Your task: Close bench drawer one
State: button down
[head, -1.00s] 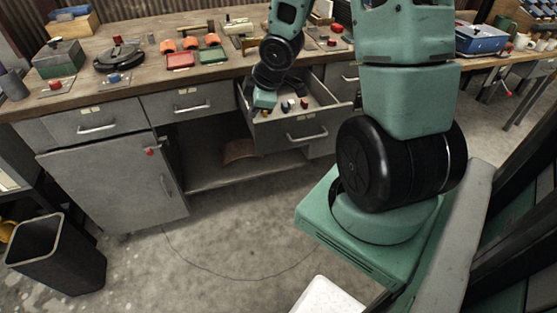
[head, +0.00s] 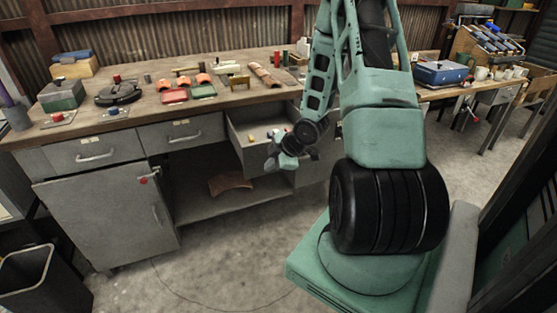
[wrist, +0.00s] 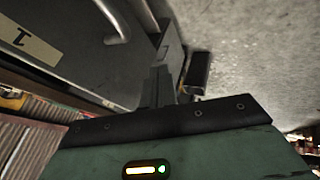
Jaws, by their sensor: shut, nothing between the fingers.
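Bench drawer one (head: 236,130) is a grey drawer pulled out of the bench, with a few small items in it. In the wrist view its grey front (wrist: 70,55) shows at upper left, with a "1" label and a metal bar handle (wrist: 115,22). My gripper (head: 272,163) is at the drawer's front, in front of its face in the head view. Its fingers (wrist: 168,65) are shut and empty beside the drawer front in the wrist view. I cannot tell whether they touch it. My arm hides part of the drawer's front and right side.
The wooden bench top (head: 140,106) holds tools, trays and a green box (head: 62,96). Two shut drawers and a cabinet door (head: 110,215) are to the left. A curved tile (head: 230,182) lies on the shelf below. A dark bin (head: 30,280) stands at lower left.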

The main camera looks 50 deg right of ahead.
aim_at(255, 167)
jog(key=w, duration=0.1)
jog(key=w+d+f+p, duration=0.1)
jog(key=w, duration=0.1)
jog(key=shift+w+d+f, duration=0.1)
jog(key=shift+w+f, duration=0.1)
jog(key=shift+w+d+f, duration=0.15)
jog(key=shift+w+d, duration=0.2)
jog(key=shift+w, duration=0.3)
